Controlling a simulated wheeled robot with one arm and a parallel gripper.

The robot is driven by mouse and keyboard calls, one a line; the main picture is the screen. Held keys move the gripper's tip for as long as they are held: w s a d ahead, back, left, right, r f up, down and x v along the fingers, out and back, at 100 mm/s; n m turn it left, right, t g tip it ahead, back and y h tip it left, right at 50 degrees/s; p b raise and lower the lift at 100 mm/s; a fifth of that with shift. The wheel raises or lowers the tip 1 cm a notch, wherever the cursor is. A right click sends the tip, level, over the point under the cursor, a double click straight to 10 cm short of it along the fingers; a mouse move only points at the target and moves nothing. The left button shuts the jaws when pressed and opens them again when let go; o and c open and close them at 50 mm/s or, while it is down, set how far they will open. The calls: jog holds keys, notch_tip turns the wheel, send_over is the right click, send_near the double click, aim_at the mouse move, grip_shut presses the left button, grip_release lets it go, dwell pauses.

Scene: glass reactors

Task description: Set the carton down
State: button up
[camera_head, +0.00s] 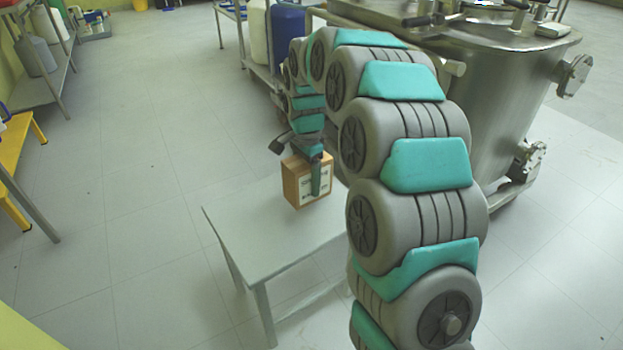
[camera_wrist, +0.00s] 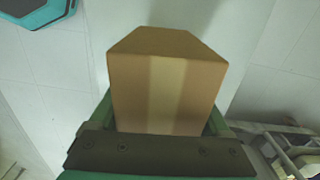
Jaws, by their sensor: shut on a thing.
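The carton (camera_head: 295,185) is a small brown box with a printed white label, seen upright over a low grey table (camera_head: 240,228). In the wrist view the carton (camera_wrist: 165,80) fills the middle, with a lighter tape strip down its face. My gripper (camera_head: 316,175) is shut on it, with one green finger across the labelled side. The wrist view shows my gripper (camera_wrist: 165,128) with a finger on each side of the carton. I cannot tell whether the carton's underside touches the tabletop. My arm hides the table's right part.
A large steel reactor vessel (camera_head: 480,90) stands right of my arm. A rack with a white container (camera_head: 258,30) and a blue container (camera_head: 287,35) is behind. A yellow stool (camera_head: 15,150) and shelving (camera_head: 45,85) are at left. The tabletop's left part and the floor around it are clear.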

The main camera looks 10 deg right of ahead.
jog(key=w+d, duration=0.2)
jog(key=w, duration=0.1)
jog(key=shift+w+f, duration=0.15)
jog(key=shift+w, duration=0.05)
jog(key=shift+w+d+f, duration=0.1)
jog(key=shift+d+f, duration=0.05)
jog(key=shift+f, duration=0.05)
jog(key=shift+f+p, duration=0.4)
jog(key=shift+f, duration=1.2)
jog(key=shift+f, duration=0.1)
jog(key=o, duration=1.5)
notch_tip(320, 180, up, 12)
jog(key=shift+r+b, duration=0.1)
jog(key=shift+b, duration=0.3)
